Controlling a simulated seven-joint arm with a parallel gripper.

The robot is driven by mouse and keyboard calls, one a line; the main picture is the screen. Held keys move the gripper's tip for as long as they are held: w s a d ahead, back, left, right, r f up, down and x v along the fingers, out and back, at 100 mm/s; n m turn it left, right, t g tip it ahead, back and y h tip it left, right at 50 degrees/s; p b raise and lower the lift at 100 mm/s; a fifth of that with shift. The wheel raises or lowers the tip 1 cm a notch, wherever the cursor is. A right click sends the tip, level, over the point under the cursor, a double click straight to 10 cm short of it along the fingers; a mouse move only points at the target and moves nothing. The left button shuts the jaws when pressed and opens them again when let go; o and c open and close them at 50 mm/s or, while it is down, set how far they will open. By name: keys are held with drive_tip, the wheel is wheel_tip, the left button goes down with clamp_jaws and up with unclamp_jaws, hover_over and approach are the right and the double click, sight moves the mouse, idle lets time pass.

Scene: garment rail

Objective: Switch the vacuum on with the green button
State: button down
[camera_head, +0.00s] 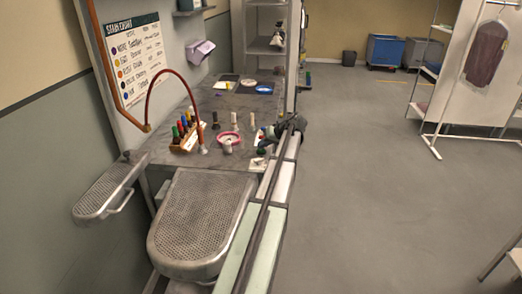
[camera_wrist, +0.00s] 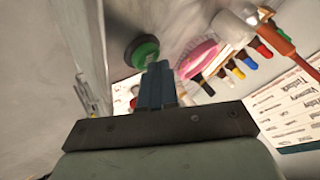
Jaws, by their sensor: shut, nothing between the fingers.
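The green button (camera_wrist: 143,48) is a round green cap on a dark round base, seen in the wrist view just beyond my fingertips. My gripper (camera_wrist: 157,70) is shut and empty, its bluish fingers pointing at the button and overlapping its lower right edge in the picture. I cannot tell whether they touch it. In the head view my gripper (camera_head: 266,137) is low over the right edge of the worktop, and the button is hard to make out there. The padded mesh board (camera_head: 200,225) of the spotting table lies in front.
A rack of coloured bottles (camera_head: 187,135), a pink-rimmed dish (camera_head: 228,140) and a red hose (camera_head: 148,95) stand left of my gripper. A smaller mesh arm (camera_head: 108,190) juts out at left. The stain chart (camera_head: 133,62) hangs behind. The floor (camera_head: 390,210) at right is largely clear.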

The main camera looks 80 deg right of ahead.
sight(263, 150)
drive_tip(key=shift+f, duration=0.25)
idle(0.4)
drive_tip(key=shift+f, duration=0.25)
drive_tip(key=shift+r, duration=0.5)
idle(0.4)
drive_tip(key=shift+r, duration=2.95)
